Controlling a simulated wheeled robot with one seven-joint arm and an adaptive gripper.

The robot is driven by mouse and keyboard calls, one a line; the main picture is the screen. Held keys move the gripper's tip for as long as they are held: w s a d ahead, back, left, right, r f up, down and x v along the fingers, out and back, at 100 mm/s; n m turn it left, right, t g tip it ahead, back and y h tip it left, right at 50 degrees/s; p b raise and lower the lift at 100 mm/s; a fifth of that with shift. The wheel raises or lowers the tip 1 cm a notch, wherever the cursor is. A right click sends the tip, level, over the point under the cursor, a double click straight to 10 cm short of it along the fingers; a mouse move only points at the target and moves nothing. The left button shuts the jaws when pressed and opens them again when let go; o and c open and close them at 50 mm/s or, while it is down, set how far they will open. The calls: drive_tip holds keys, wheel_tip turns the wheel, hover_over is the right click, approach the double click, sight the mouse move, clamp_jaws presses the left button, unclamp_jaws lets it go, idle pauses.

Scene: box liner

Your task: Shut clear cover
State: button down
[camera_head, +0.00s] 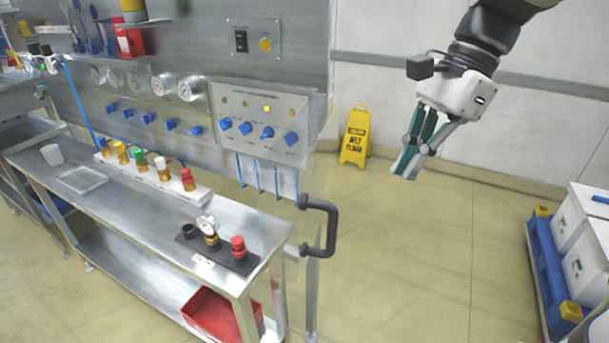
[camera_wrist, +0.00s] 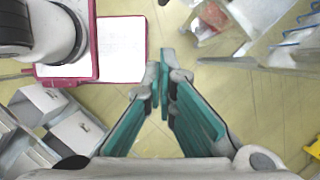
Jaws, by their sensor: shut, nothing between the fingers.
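A clear cover (camera_head: 318,115) shows at the control panel (camera_head: 262,122) with blue knobs on the steel wall. Its see-through edge stands out past the panel's right side. How far it is open or shut is hard to tell. My gripper (camera_head: 405,172) is up at the right in the head view, well apart from the panel and cover, touching nothing. Its green-padded fingers are shut and empty, and they also show in the wrist view (camera_wrist: 164,62). The cover cannot be made out clearly in the wrist view.
A steel bench (camera_head: 130,205) with bottles and a gauge stands below the panel. A black handle (camera_head: 331,228) sticks out at its right end. A yellow wet-floor sign (camera_head: 356,135) stands behind. White boxes (camera_head: 585,240) on a blue pallet are at far right. Floor between is clear.

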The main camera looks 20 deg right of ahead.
drive_tip(key=a+f, duration=0.7)
drive_tip(key=f, duration=0.2)
drive_tip(key=shift+a+p, duration=0.3)
drive_tip(key=shift+p, duration=0.1)
